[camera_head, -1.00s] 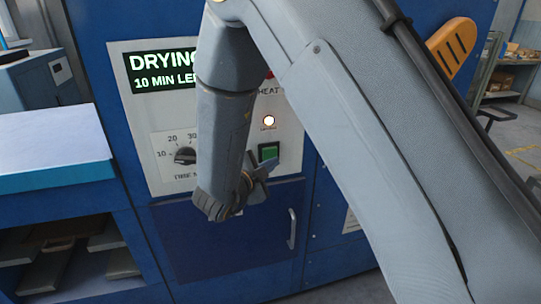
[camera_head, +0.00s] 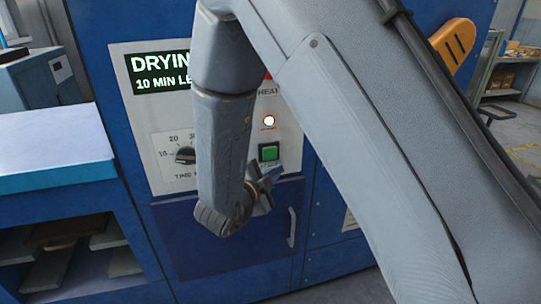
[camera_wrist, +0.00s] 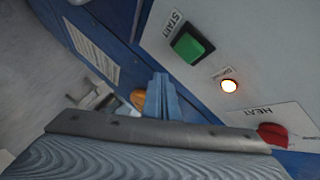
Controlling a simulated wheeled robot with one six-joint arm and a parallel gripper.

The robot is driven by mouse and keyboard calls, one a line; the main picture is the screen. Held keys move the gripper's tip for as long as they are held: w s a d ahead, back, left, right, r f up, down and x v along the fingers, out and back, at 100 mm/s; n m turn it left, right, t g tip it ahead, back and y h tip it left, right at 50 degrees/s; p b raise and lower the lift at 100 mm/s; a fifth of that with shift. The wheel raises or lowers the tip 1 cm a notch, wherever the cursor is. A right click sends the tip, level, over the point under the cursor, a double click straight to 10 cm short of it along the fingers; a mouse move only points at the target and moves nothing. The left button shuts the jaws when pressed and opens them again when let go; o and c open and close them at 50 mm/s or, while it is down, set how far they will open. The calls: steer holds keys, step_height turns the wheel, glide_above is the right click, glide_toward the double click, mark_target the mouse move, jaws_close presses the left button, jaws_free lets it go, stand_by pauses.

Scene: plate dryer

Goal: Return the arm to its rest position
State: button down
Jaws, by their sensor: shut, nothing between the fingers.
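My gripper (camera_head: 264,188) is shut and empty in front of the dryer's control panel, low and just below the green START button (camera_head: 269,151). In the wrist view my closed fingers (camera_wrist: 160,97) show at the centre, with the green START button (camera_wrist: 188,45) above and apart from them. My arm hides part of the panel (camera_head: 150,118) and part of its display (camera_head: 160,73), which reads "DRYING" and "10 MIN LE…". The lamp (camera_head: 269,121) is lit, and it also glows in the wrist view (camera_wrist: 229,86).
The time knob (camera_head: 186,156) is left of my arm. A dark blue door with a handle (camera_head: 292,227) is below the panel. A white-topped bench (camera_head: 50,140) with shelves stands at the left. The red HEAT control (camera_wrist: 273,135) shows in the wrist view. Open floor lies at the far right.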

steer(key=s+d+n+g+y, duration=0.7)
steer(key=s+d+n+g, duration=0.5)
steer(key=s+d+n, duration=0.5)
steer(key=s+f, duration=0.1)
steer(key=s, duration=0.2)
steer(key=shift+d, duration=0.35)
steer(key=shift+s, duration=0.1)
